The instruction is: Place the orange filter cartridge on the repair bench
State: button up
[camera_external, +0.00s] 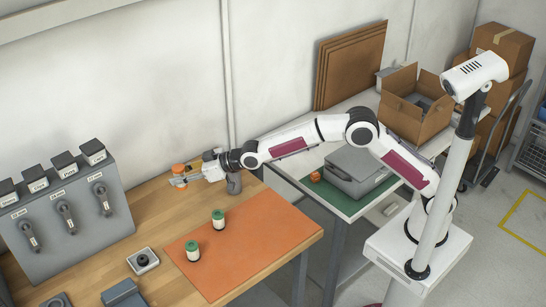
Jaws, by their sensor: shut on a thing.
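The orange filter cartridge (179,170) is small, with an orange top and a paler lower part, partly hidden by the fingers. My gripper (182,180) is shut on it over the back of the wooden bench (150,215). I cannot tell whether the cartridge touches the wood. The bench carries a flat orange mat (250,245); the cartridge is beyond the mat's back left edge. I cannot tell which table the task calls the repair bench.
Two green-topped cartridges (192,250) (218,219) stand on the orange mat. A grey panel with levers (65,210) stands at left. Bare wood lies left of the orange mat.

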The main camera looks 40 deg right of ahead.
jog(key=s+a+f+n+g+y, duration=0.2)
jog(key=s+a+n+g, duration=0.1)
jog(key=s+a, duration=0.95)
jog(key=n+g+y, duration=0.1)
jog(key=n+g, duration=0.1)
send_over(185, 289)
jog(key=f, duration=0.2)
jog(key=shift+f, duration=1.85)
jog(key=shift+f, duration=3.1)
jog(key=shift+f, duration=0.1)
jog(key=shift+f, duration=1.75)
jog(key=shift+f, duration=0.2)
